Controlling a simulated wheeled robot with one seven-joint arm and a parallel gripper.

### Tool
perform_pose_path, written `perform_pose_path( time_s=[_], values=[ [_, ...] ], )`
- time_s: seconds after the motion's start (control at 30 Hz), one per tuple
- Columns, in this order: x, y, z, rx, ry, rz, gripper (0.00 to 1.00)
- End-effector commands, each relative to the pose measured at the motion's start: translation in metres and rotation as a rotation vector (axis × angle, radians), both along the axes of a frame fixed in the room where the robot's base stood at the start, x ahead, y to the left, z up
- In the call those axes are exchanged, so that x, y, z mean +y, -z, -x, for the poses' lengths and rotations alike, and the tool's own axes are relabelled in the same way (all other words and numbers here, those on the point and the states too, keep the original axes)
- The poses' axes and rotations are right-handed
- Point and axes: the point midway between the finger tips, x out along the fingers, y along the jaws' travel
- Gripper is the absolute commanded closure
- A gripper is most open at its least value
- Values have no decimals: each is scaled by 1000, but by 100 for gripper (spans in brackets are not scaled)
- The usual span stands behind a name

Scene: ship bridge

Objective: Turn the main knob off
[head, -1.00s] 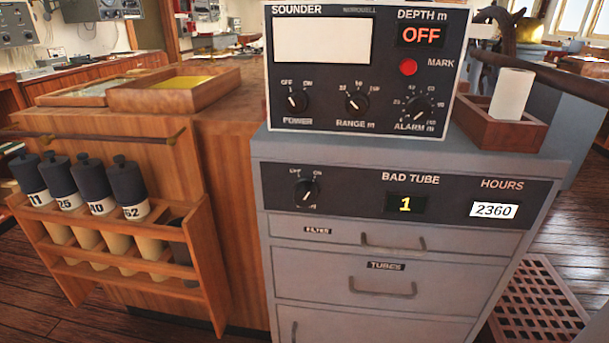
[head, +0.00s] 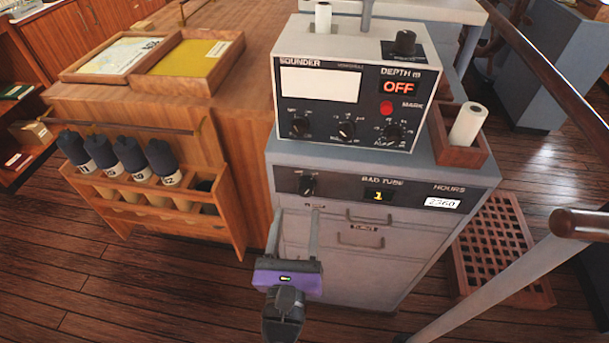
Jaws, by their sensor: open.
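The grey cabinet (head: 450,172) has a black panel with a knob (head: 308,186) at its left end, beside the BAD TUBE display (head: 379,196), which reads 1. The knob's position is too small to read clearly now; its pointer looked turned to the upper right, toward ON, in the earlier head view. The sounder (head: 350,60) stands on top, with its own POWER knob (head: 300,125) and a depth display (head: 398,88) reading OFF. My gripper (head: 297,212) is open and empty, its two fingers pointing up the cabinet front just below the panel knob. Contact cannot be told.
Drawer handles (head: 360,240) stick out below the panel. A wooden box (head: 450,152) with a white roll sits on the cabinet's right. A grating (head: 505,240) and a slanted rail (head: 500,290) are at right.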

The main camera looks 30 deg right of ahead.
Motion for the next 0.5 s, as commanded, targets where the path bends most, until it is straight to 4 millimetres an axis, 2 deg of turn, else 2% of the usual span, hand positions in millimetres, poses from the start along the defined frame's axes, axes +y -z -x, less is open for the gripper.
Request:
perform_pose_path(
  time_s=[0.1,0.23,0.5],
  values=[
    [-2,14,0,-7,29,-126,46],
    [-8,19,-5,-10,42,-162,46],
    [-31,18,-36,-12,42,-159,46]
  ],
)
